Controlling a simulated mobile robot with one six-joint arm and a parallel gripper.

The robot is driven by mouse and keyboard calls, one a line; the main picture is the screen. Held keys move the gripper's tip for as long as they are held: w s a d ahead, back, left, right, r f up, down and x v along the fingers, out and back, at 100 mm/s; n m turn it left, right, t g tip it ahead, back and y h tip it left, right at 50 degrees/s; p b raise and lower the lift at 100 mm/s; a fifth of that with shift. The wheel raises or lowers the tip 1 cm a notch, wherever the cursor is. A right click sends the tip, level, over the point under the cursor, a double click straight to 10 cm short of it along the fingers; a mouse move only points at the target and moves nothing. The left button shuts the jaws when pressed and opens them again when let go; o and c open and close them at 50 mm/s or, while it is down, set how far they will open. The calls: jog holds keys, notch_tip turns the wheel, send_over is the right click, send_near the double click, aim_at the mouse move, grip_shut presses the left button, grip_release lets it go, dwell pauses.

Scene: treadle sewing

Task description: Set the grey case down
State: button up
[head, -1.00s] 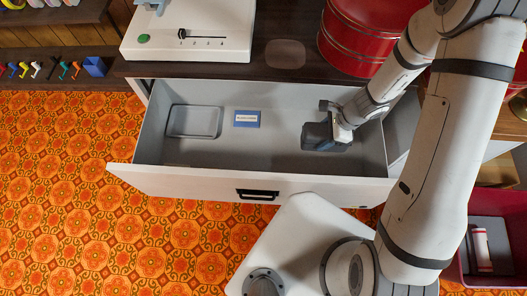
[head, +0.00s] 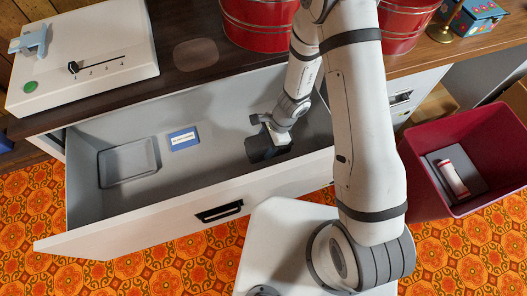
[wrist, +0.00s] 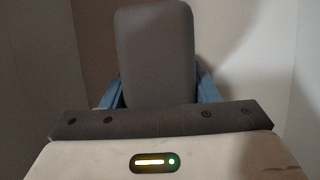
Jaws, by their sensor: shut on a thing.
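The grey case (wrist: 155,55) is a rounded, upright-looking block in the wrist view, between the two blue fingers of my gripper (head: 266,146). My gripper is shut on it. In the head view my gripper reaches down into the right part of the open drawer (head: 215,100). There the case is mostly hidden by my gripper and dark shadow. I cannot tell whether the case touches the drawer floor.
A shallow grey tray (head: 128,180) and a blue card with a white label (head: 183,139) lie in the drawer's left half. The drawer floor between them and my gripper is clear. A dark red bin (head: 460,125) stands to the right, holding a red-and-white tube (head: 452,178).

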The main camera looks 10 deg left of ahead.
jog(key=shift+f+b, duration=0.65)
jog(key=shift+f, duration=1.6)
jog(key=shift+f, duration=0.2)
jog(key=o, duration=1.2)
jog(key=shift+r, duration=0.15)
